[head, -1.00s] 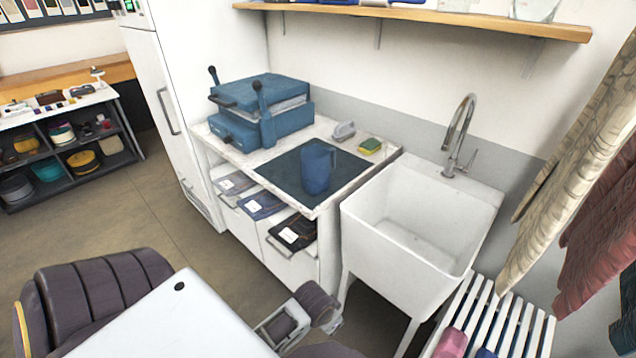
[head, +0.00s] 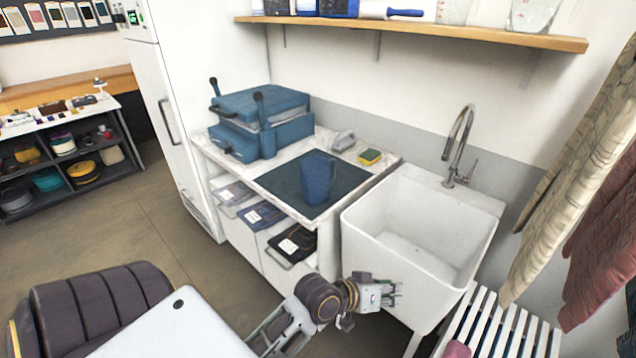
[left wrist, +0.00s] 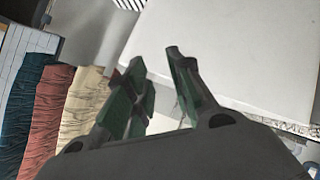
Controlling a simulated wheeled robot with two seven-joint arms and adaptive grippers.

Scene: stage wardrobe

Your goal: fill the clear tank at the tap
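The tap (head: 460,150) is a tall curved metal faucet at the back of the white sink (head: 425,225). The sink's basin looks empty. Two clear vessels, one (head: 535,14) at the right and one (head: 455,10) beside it, stand on the wall shelf, cut off by the top edge; I cannot tell whether either is the tank. My left gripper (head: 392,292) is in front of the sink's lower front, below its rim. In the left wrist view its fingers (left wrist: 155,75) are apart with nothing between them. My right gripper is not in view.
A blue jug (head: 318,178) stands on a dark mat on the counter left of the sink. A blue press (head: 262,120) and a sponge (head: 370,157) are also there. A white slatted rack (head: 495,325) and hanging garments (head: 570,190) are at the right.

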